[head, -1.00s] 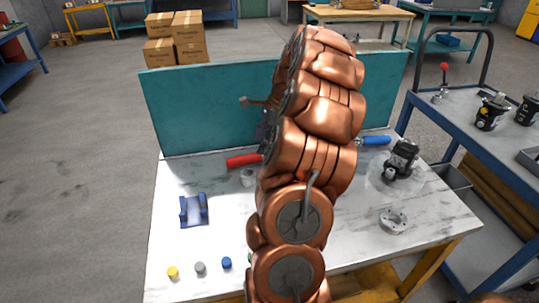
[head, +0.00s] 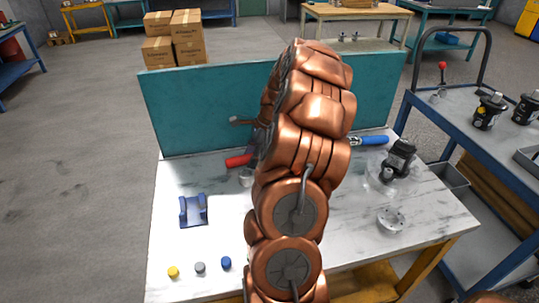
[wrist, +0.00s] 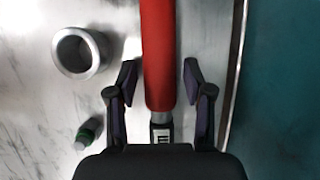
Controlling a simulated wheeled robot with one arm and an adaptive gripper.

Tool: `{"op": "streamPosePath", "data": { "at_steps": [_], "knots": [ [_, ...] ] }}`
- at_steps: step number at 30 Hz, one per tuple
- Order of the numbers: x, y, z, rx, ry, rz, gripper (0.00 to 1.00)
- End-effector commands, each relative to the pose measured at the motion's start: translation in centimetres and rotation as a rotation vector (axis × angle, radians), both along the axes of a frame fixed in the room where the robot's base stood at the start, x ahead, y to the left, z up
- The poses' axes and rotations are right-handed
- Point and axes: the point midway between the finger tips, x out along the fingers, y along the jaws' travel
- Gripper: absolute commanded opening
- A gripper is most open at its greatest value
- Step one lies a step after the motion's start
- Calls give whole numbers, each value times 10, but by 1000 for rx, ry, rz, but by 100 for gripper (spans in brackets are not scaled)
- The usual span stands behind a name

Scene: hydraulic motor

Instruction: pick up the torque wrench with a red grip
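The torque wrench's red grip (head: 238,160) lies on the white table near the teal back panel, its rest hidden behind my arm in the head view. In the wrist view the red grip (wrist: 158,55) runs down between the fingers of my gripper (wrist: 160,85), with part of the metal shaft showing below it. The gripper is open, one finger on each side of the grip, with gaps on both sides. In the head view my arm hides most of the gripper. A blue-handled tool (head: 372,141) lies at the right rear of the table.
A metal ring (wrist: 78,52) and a small green-banded part (wrist: 88,134) sit beside the grip. The teal panel (head: 195,105) rises close behind it. A blue cradle (head: 193,211), colored caps (head: 200,267), a black motor (head: 398,160) and a silver flange (head: 391,219) stand on the table.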

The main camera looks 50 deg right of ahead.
Motion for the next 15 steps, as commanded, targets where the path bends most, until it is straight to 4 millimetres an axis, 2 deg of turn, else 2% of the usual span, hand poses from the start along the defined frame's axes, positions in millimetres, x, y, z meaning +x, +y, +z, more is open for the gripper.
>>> {"op": "streamPosePath", "data": {
  "at_steps": [2, 13, 15],
  "knots": [
    [0, 0, 0, 0, 0, 0, 40],
    [0, 0, 0, 0, 0, 0, 1],
    [0, 0, 0, 1, 1, 0, 0]
  ]
}}
